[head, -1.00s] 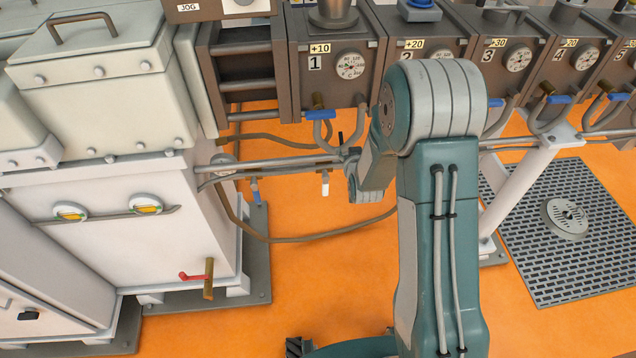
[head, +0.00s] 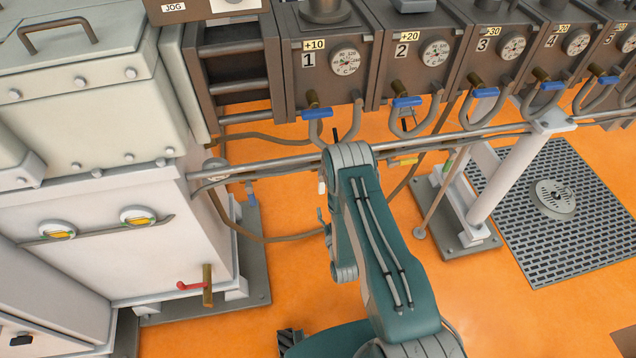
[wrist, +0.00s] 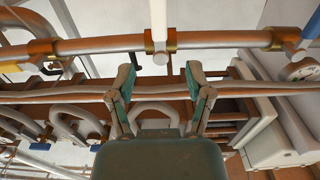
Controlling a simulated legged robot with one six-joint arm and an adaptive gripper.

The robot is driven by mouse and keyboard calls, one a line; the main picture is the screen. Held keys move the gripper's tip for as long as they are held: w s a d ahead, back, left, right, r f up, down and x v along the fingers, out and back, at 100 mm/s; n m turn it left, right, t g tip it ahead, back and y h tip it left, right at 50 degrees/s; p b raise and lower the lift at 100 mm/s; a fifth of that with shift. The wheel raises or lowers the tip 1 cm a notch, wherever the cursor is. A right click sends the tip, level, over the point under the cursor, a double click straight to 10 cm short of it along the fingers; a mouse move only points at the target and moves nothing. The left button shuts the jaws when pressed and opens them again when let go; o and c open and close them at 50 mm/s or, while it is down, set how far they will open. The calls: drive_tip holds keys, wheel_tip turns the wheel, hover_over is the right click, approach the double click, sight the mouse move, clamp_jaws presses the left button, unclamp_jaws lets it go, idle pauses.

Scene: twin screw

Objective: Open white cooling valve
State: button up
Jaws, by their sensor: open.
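The white cooling valve handle (wrist: 158,18) shows at the top centre of the wrist view, on a brass fitting (wrist: 160,42) on the pipe. In the head view only a small white part of this handle (head: 322,187) shows, beside my arm. My gripper (wrist: 159,74) is open and empty in the wrist view. Its two fingers point toward the pipe, on either side of the handle's line, and appear apart from the handle. In the head view my gripper is mostly hidden by my arm.
A blue handle (wrist: 311,27) is to the right on the same pipe, and a yellow handle (wrist: 10,66) to the left. A second pipe (wrist: 60,95) crosses behind the fingers. Numbered units with gauges and blue-handled valves (head: 318,113) line the back. The orange floor is clear at front.

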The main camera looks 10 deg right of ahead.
sight(322, 186)
drive_tip(key=w, duration=1)
drive_tip(key=shift+w, duration=0.35)
drive_tip(key=shift+r, duration=0.1)
clamp_jaws()
